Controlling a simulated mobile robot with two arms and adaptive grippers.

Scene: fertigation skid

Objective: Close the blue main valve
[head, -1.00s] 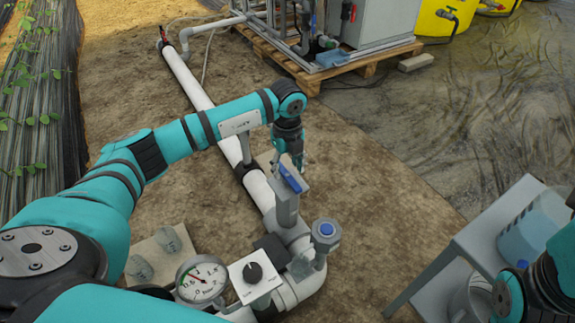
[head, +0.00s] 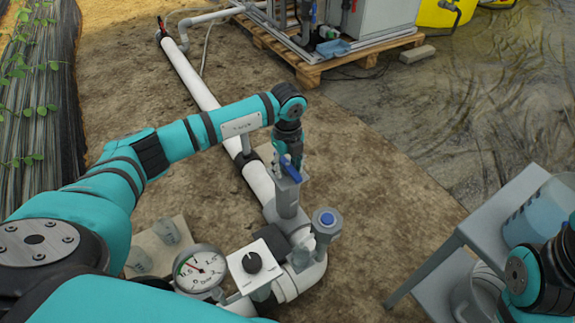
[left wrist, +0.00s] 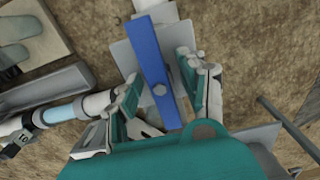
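The blue main valve's lever (head: 291,171) sits on top of a grey valve body (head: 287,198) on the white pipe. My left gripper (head: 288,160) is at the lever from above, partly covering it. In the left wrist view the blue lever (left wrist: 158,75) runs lengthwise between the two fingers of my left gripper (left wrist: 158,80). The fingers stand apart, with a visible gap on each side of the lever, so the gripper is open. My right gripper is out of view; only part of my right arm shows at the right edge.
A pressure gauge (head: 200,270), a control box with a black knob (head: 253,262) and a second valve with a blue cap (head: 327,220) crowd the near pipe end. A grey table (head: 450,245) stands right. A pallet (head: 310,70) with a cabinet stands behind.

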